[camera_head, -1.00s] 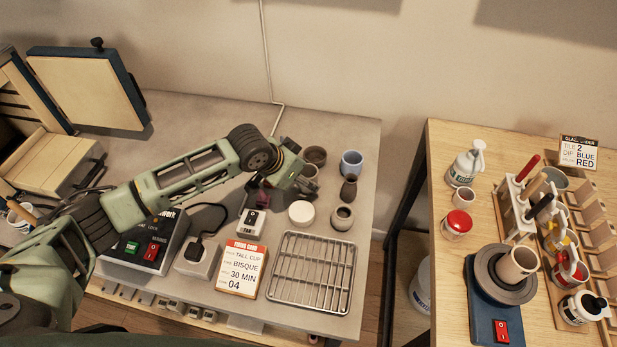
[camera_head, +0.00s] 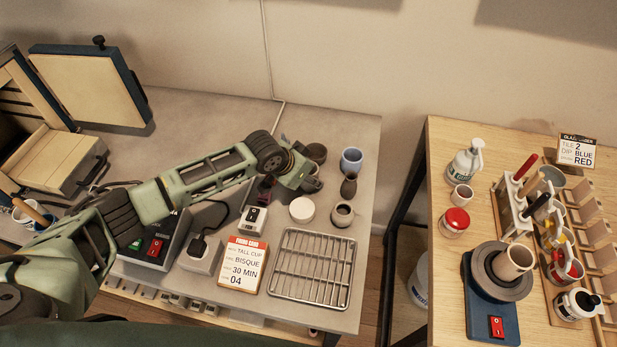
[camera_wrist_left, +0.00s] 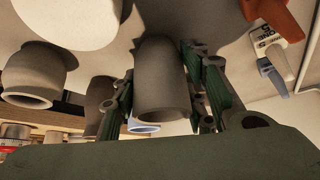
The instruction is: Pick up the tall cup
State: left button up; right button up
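The tall cup (camera_wrist_left: 160,85) is a plain grey-brown cup. In the left wrist view it stands between the two fingers of my left gripper (camera_wrist_left: 165,100), one finger on each side. The fingers look apart from it by a narrow gap on the left side; contact on the right side is hard to judge. In the head view my left gripper (camera_head: 302,178) is low at the back of the grey table and hides most of the cup. My right gripper is not in view.
Close by stand a dark brown cup (camera_head: 317,152), a blue cup (camera_head: 351,160), a dark narrow-necked vase (camera_head: 349,187), a small round pot (camera_head: 342,214) and a white round piece (camera_head: 302,210). A wire rack (camera_head: 312,268) and firing card (camera_head: 243,265) lie in front. The kiln (camera_head: 60,160) is left.

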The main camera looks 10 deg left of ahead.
pick_arm(q)
jog(key=c, duration=0.6)
jog(key=shift+r, duration=0.15)
